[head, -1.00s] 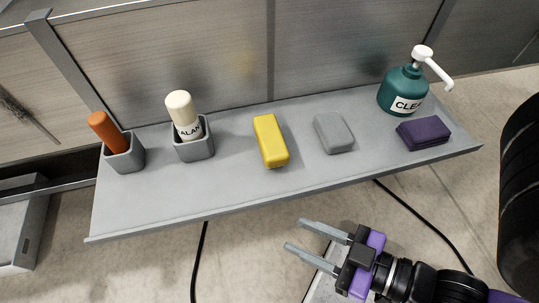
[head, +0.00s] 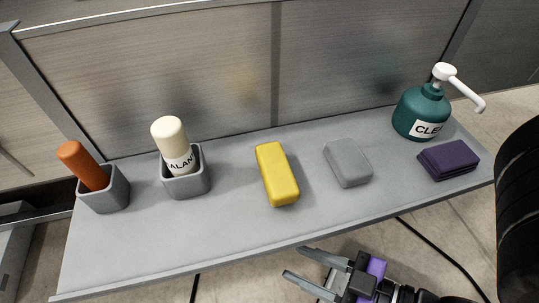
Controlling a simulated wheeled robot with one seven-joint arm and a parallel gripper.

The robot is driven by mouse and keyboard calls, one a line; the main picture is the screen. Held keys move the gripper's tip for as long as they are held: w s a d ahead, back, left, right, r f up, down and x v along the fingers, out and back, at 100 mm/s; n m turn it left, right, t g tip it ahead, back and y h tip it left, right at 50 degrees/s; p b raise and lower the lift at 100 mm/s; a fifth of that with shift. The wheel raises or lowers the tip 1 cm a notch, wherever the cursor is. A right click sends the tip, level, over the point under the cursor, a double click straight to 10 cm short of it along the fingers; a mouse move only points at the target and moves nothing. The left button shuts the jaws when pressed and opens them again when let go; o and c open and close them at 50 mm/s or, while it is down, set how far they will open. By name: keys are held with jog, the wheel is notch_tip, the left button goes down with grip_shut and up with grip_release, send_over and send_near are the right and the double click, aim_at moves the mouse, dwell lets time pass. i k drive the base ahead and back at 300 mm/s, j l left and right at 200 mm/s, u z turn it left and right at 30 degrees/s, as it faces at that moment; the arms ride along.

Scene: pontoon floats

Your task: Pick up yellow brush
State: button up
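The yellow brush (head: 278,174) is a plain rounded yellow block. It lies on the grey shelf (head: 225,228) near its middle, pointing slightly toward the front edge. No bristles show from this side. My gripper (head: 294,263) is at the bottom of the head view, below the brush and beyond the shelf's front edge in the picture. Its two grey fingers point left and are apart, with nothing between them. The gripper does not touch the brush.
A grey block (head: 348,163) lies right of the brush. Farther right are a folded purple cloth (head: 448,160) and a green pump bottle (head: 421,111). To the left, grey cups hold a cream bottle (head: 172,140) and an orange handle (head: 84,166). A panel (head: 180,75) stands behind.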

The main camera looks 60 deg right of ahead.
aim_at(282, 188)
jog(key=i+l, duration=0.25)
jog(key=k+j+u, duration=0.1)
jog(key=k+u, duration=0.2)
jog(key=k, duration=0.85)
